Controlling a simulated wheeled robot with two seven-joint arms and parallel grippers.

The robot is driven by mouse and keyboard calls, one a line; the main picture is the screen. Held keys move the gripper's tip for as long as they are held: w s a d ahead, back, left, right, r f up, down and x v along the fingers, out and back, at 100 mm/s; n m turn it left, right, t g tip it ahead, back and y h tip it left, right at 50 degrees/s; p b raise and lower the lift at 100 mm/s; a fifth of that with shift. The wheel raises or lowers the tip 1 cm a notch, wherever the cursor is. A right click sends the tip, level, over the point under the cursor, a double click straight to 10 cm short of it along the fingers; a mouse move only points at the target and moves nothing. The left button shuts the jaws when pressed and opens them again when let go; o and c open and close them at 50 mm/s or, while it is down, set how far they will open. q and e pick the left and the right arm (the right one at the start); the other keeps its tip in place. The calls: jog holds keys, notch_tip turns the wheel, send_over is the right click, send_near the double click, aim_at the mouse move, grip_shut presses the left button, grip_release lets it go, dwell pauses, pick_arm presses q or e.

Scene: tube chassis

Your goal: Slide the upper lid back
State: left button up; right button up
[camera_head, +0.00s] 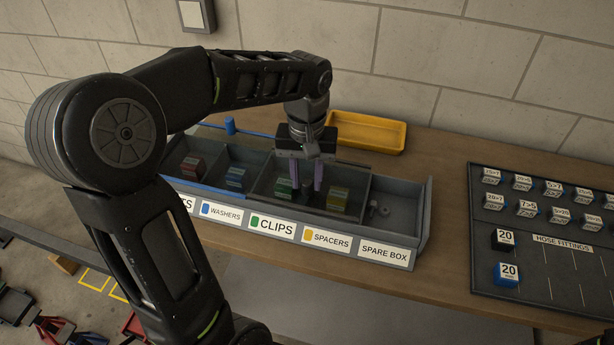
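A long grey compartment box (428,215) stands on the wooden table, with front labels including WASHERS, CLIPS, SPACERS and SPARE BOX. A blue-edged, see-through lid (205,187) seems to cover the left part. A dark-framed panel, perhaps a second lid, seems to lie over the clips and spacers part; which one is upper I cannot tell. My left gripper (306,178) points down over that middle part, its two purple fingers apart. A small dark knob seems to be between the fingers; contact is unclear.
A yellow tray (367,132) stands behind the box. A dark board (520,235) with numbered blocks and a HOSE FITTINGS label lies to the right. Green (284,188) and yellow (338,198) blocks sit inside the box. A block wall rises behind the table.

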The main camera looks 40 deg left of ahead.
pick_arm(q)
grip_shut()
dwell(1.0)
